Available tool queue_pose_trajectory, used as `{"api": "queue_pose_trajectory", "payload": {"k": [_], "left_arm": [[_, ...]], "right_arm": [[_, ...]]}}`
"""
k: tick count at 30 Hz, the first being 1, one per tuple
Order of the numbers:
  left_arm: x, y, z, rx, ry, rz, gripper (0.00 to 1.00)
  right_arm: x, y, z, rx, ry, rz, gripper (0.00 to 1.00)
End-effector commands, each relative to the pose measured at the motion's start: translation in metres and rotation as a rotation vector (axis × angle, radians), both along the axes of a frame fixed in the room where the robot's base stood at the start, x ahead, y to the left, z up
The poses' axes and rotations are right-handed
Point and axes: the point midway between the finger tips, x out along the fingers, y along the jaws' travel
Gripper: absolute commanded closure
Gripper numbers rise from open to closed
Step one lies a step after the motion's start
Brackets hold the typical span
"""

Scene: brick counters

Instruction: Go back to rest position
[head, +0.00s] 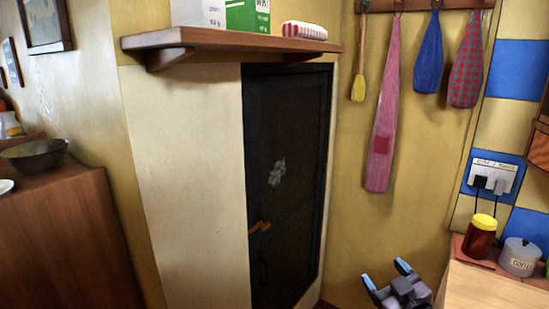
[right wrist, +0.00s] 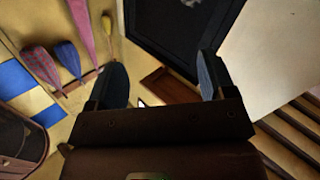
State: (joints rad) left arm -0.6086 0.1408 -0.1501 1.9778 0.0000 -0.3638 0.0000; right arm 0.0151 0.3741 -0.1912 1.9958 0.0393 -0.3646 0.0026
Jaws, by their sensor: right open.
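My right gripper (head: 388,283) shows at the bottom of the head view, right of centre. Its two fingers stand apart with nothing between them. My left gripper is in neither view.
A dark door (head: 290,190) stands ahead under a wooden shelf (head: 225,40) with boxes. Cloths (head: 383,130) hang at right. A counter (head: 490,288) at lower right holds a yellow-lidded jar (head: 480,238) and a canister (head: 518,257). A wooden cabinet (head: 75,235) with a bowl (head: 35,155) stands at left.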

Motion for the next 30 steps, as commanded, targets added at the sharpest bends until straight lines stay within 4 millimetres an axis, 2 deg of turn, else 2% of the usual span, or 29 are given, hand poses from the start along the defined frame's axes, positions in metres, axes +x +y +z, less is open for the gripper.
{"api": "queue_pose_trajectory", "payload": {"k": [1, 6, 12, 15, 18, 21, 24, 30], "left_arm": [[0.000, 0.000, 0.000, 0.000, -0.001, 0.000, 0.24], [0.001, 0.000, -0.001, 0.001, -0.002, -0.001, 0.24], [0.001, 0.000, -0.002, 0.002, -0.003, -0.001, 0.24], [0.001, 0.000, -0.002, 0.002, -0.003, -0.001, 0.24], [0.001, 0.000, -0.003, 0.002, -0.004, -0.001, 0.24], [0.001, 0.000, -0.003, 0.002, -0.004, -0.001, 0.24], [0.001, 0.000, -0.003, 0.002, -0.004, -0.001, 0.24], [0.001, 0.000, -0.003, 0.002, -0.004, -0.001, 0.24]], "right_arm": [[-0.015, -0.005, -0.028, 0.015, 0.051, -0.028, 0.24], [-0.069, -0.019, -0.106, 0.061, 0.204, -0.111, 0.24], [-0.147, -0.029, -0.183, 0.132, 0.386, -0.205, 0.24], [-0.184, -0.032, -0.211, 0.157, 0.461, -0.245, 0.24], [-0.213, -0.033, -0.229, 0.171, 0.517, -0.271, 0.24], [-0.232, -0.035, -0.240, 0.172, 0.552, -0.287, 0.24], [-0.241, -0.037, -0.245, 0.171, 0.568, -0.294, 0.24], [-0.241, -0.037, -0.245, 0.171, 0.568, -0.294, 0.24]]}}
